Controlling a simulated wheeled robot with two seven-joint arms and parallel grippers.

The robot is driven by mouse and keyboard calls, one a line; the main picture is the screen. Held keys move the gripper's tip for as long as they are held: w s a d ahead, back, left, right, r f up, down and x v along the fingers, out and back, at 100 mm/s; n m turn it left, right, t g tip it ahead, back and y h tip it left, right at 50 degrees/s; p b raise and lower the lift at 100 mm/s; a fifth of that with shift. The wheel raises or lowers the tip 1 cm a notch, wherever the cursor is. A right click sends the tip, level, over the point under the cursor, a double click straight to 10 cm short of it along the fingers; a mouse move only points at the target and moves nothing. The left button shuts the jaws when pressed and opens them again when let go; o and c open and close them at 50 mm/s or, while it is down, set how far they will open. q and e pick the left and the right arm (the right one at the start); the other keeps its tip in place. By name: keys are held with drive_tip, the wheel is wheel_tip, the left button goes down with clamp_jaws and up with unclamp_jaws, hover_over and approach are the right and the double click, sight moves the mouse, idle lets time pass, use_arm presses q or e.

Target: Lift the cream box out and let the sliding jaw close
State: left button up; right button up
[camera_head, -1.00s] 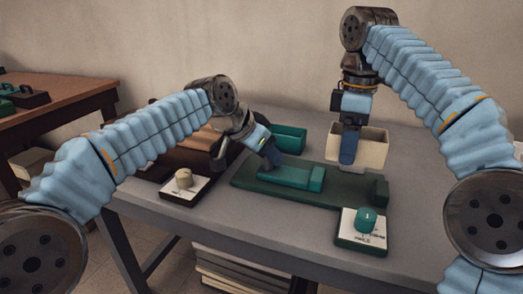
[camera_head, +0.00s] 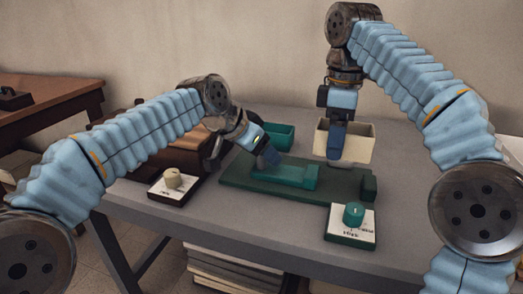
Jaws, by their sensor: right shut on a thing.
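The cream box (camera_head: 358,146) is held by my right gripper (camera_head: 335,150), whose fingers are shut on its near wall. The box is open at the top and appears raised above the back of the dark green base (camera_head: 230,179). The teal sliding jaw (camera_head: 290,177) lies on that base, with a gap between it and the raised end block (camera_head: 370,186) at the right. My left gripper (camera_head: 269,156) is at the left part of the sliding jaw, fingers pointing down. Its fingertips overlap in the picture, so its opening and contact are unclear.
A teal open box (camera_head: 279,137) stands behind the base. A cream knob (camera_head: 173,178) on a dark plate is at left, a teal knob (camera_head: 353,214) on a green-edged plate at front right. Brown cases lie behind my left arm. The grey table (camera_head: 270,232) is clear in front.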

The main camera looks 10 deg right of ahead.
idle(0.3)
use_arm(q)
wheel_tip(320, 180, up, 6)
drive_tip(key=p, duration=0.5)
drive_tip(key=shift+r, duration=0.1)
use_arm(e)
wheel_tip(320, 180, up, 5)
drive_tip(key=shift+r, duration=0.1)
use_arm(q)
drive_tip(key=shift+r, duration=1.4)
use_arm(e)
drive_tip(key=shift+f, duration=0.2)
